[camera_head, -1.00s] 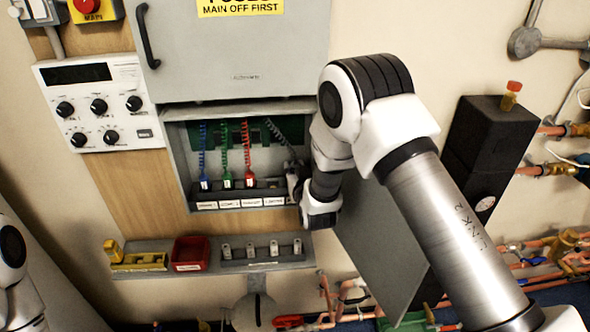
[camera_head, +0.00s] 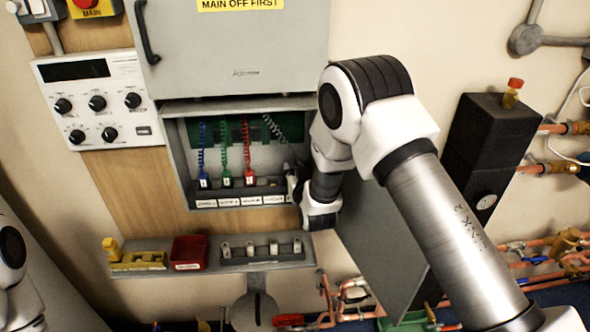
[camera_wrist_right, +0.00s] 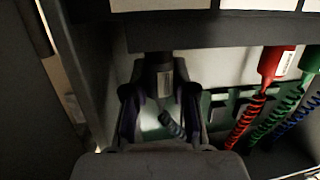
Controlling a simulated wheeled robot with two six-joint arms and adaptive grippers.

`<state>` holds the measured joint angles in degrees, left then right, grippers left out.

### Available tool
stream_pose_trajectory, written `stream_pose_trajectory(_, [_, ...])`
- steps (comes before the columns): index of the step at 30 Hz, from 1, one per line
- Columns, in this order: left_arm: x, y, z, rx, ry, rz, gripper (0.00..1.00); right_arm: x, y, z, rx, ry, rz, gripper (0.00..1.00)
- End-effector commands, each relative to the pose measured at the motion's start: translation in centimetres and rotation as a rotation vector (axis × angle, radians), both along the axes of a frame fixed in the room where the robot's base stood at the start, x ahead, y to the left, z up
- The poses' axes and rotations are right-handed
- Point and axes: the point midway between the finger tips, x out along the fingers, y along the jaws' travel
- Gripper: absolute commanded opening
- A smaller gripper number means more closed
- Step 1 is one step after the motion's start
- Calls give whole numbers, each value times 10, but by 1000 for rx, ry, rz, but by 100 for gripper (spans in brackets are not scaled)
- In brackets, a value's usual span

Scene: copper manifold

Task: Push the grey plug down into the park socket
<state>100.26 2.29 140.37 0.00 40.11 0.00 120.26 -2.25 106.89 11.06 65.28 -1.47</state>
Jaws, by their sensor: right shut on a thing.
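The grey plug (camera_wrist_right: 164,82) is between the two fingers of my right gripper (camera_wrist_right: 158,98), which is shut on it. Its grey coiled cord (camera_wrist_right: 172,124) runs away from it in the right wrist view and shows in the head view (camera_head: 270,127). The plug's end meets the dark socket strip (camera_wrist_right: 150,36); how deep it sits I cannot tell. In the head view my right gripper (camera_head: 293,180) is at the right end of the strip (camera_head: 235,191), partly hidden by my wrist. My left gripper is out of view.
Blue (camera_head: 204,180), green (camera_head: 226,178) and red (camera_head: 249,177) plugs stand left of my gripper in the open box. The box's right wall and the hanging grey door (camera_head: 385,245) are close to my right arm. A shelf below bears a red bin (camera_head: 188,252).

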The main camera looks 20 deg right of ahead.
Motion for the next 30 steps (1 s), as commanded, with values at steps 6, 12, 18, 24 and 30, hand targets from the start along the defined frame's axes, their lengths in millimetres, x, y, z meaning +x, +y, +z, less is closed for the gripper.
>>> stream_pose_trajectory(6, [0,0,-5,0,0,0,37,0,0,-5,0,0,0,0])
stream_pose_trajectory(12, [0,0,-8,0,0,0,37,0,0,-9,0,0,0,0])
stream_pose_trajectory(18, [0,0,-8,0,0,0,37,0,0,-10,0,0,0,55])
stream_pose_trajectory(24, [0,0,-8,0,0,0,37,0,0,-10,0,0,0,55])
stream_pose_trajectory(30, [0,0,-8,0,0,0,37,1,0,4,0,-2,0,55])
